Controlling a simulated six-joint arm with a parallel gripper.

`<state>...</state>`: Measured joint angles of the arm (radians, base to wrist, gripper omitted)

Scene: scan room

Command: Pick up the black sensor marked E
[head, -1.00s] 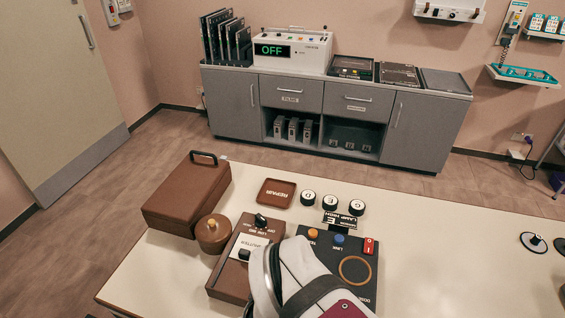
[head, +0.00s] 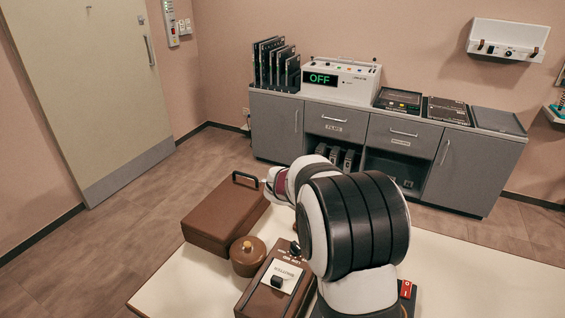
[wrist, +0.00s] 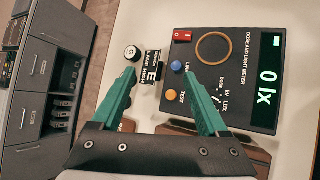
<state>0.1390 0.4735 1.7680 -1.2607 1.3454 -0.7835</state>
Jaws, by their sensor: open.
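The black piece marked with a white E (wrist: 151,74) lies on the pale table in the wrist view, with smaller lettering beside its letter. My gripper (wrist: 154,74) is open, with two teal fingers. In the picture the E piece shows between the fingertips; nothing is held, and I cannot tell how far above it they are. A round black piece with a white top (wrist: 132,52), its letter resembling G, is beside it, near the left fingertip. In the head view my arm hides the E piece and the gripper.
A dark dose and light meter (wrist: 232,75) reading 0 lx lies right of the fingers. In the head view, a brown case (head: 225,215), a round brown pot (head: 248,257) and a brown switch box (head: 268,292) stand left of my arm. The table's right side (head: 475,270) looks clear.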

